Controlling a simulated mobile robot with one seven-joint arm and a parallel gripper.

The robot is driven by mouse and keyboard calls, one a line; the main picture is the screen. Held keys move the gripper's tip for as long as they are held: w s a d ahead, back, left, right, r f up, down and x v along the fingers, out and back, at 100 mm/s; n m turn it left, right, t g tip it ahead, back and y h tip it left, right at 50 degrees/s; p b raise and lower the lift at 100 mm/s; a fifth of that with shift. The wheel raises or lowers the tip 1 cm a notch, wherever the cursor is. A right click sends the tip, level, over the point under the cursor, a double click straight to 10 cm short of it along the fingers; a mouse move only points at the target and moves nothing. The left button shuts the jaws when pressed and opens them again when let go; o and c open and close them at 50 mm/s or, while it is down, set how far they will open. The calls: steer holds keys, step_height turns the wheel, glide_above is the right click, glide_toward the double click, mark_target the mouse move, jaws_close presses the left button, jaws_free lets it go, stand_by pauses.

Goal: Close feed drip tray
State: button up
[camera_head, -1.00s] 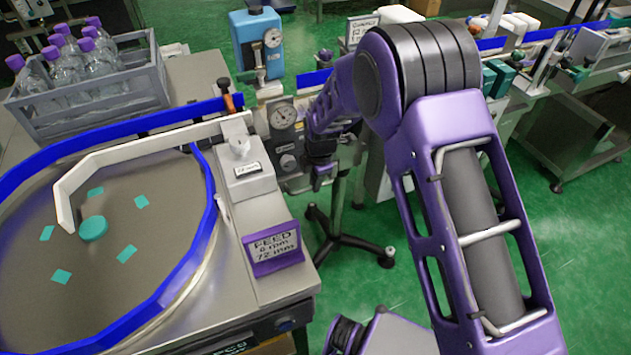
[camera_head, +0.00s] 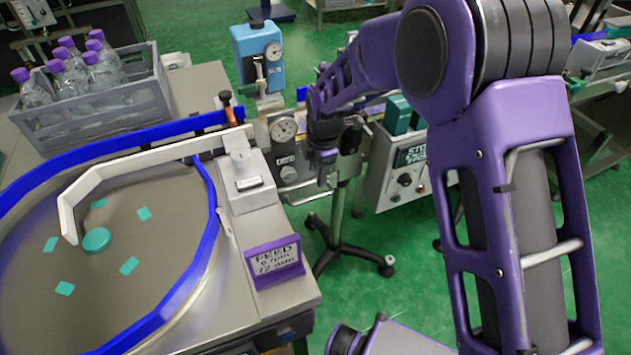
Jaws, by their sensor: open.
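No feed drip tray can be made out for sure; the front of the feed table (camera_head: 290,298) shows only its upper edge, with a small blue knob at the lower right. The purple FEED sign (camera_head: 273,261) stands on the table's right front corner. My gripper (camera_head: 325,172) hangs pointing down, to the right of the table and past its edge, near the dial gauge unit. It is small and partly dark in the picture; it holds nothing that I can see. My purple arm covers much of the right side.
A round turntable (camera_head: 150,265) with a blue rail (camera_head: 205,235) fills the left. A grey crate (camera_head: 95,120) of bottles stands behind it. A blue gauge device (camera_head: 258,58) and a control box (camera_head: 405,170) stand beyond. A black-footed stand (camera_head: 345,235) is on the green floor.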

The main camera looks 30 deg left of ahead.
steer(key=v, duration=0.7)
steer(key=shift+r+p, duration=0.35)
steer(key=shift+p, duration=0.05)
